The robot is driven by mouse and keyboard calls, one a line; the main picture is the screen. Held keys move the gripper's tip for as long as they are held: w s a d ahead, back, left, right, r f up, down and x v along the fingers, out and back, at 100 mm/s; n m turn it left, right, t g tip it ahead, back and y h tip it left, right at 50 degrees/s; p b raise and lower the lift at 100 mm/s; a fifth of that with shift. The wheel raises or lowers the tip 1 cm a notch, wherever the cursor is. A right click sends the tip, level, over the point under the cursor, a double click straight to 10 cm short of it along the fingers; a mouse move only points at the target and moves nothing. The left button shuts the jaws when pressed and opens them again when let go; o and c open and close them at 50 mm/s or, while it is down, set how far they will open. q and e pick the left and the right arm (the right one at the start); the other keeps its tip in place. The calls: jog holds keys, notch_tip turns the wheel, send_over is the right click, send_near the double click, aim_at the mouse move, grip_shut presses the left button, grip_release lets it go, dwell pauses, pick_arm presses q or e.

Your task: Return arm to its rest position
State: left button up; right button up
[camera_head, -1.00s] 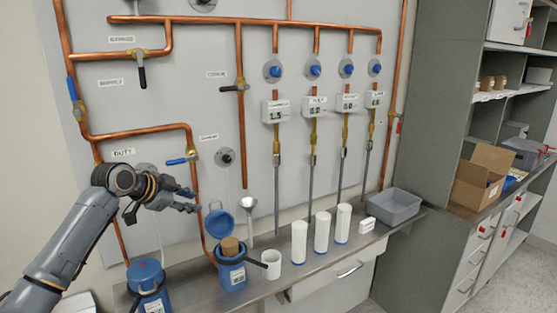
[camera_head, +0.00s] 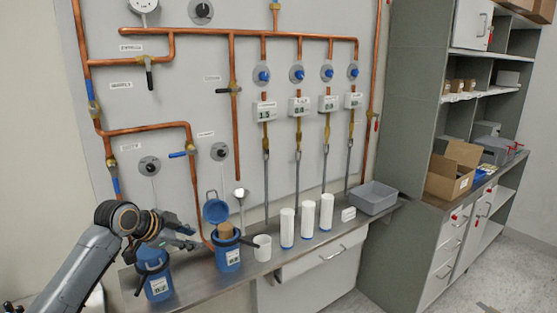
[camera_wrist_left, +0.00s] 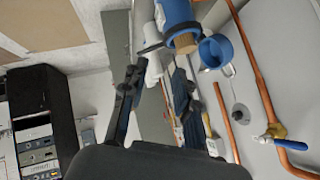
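My left arm comes in from the lower left in the head view. Its gripper (camera_head: 190,238) is just above and beside the left blue container (camera_head: 158,285), partly covering its top in the picture. In the left wrist view the two dark fingers (camera_wrist_left: 160,100) are spread apart with nothing between them. The right blue container (camera_head: 229,258) stands open on the bench with a brown plug in its top; its blue lid (camera_head: 215,209) is tilted up behind. They also show at the top of the left wrist view. My right gripper is not in view.
A steel bench (camera_head: 200,291) runs below a wall panel with copper pipes and valves. A white mug (camera_head: 262,247), several white cylinders (camera_head: 287,228) and a grey bin (camera_head: 373,196) stand on it. Shelves with a cardboard box (camera_head: 452,172) are at right. Floor is clear at lower right.

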pick_arm(q)
jog(key=s+d+f+n+g+y, duration=0.15)
jog(key=s+d+f, duration=0.25)
jog(key=s+f, duration=0.65)
jog(key=s+d+f+n+g, duration=0.1)
jog(key=s+d+f+n, duration=0.25)
jog(key=s+f, duration=0.75)
jog(key=s+a+f+n+g+y, duration=0.1)
jog(key=s+a+n+y, duration=0.15)
jog(key=s, duration=0.95)
jog(key=s+a+f+n+g+y, duration=0.1)
jog(key=s+a+n, duration=0.25)
jog(key=s, duration=0.85)
notch_tip(320, 180, down, 25)
jog(key=g, duration=0.2)
jog(key=s+a+f, duration=0.2)
jog(key=s+f, duration=1.5)
jog(key=s, duration=0.1)
jog(key=shift+g, duration=0.35)
